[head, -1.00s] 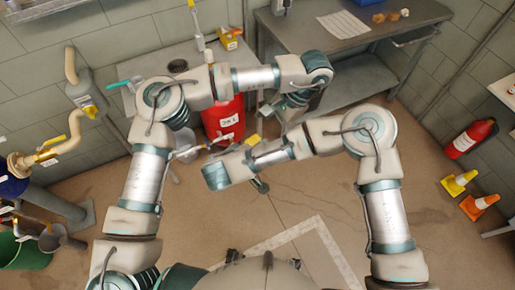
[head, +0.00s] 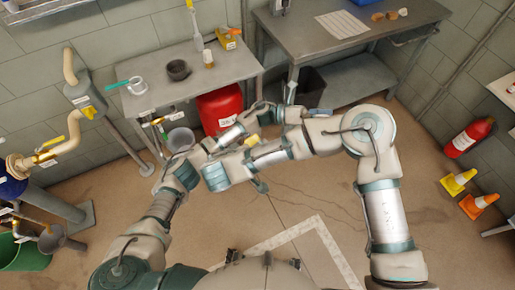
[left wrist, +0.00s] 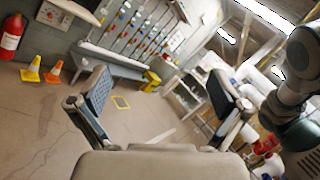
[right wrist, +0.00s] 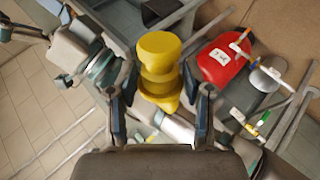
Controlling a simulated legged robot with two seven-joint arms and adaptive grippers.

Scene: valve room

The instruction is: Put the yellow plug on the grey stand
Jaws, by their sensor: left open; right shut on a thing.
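The yellow plug (right wrist: 160,60) is between the fingers of my right gripper (right wrist: 160,105) in the right wrist view. The fingers are shut on its lower part. In the head view only a small part of the plug (head: 252,140) shows behind my right wrist, and the right fingers are mostly hidden. My left gripper (head: 305,100) is open and empty, apart from the plug, in front of the grey workbench. Its spread fingers also show in the left wrist view (left wrist: 160,105). A dark grey round holder (head: 178,70) stands on the left bench; I cannot tell whether it is the grey stand.
A grey workbench (head: 300,35) is behind my grippers.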

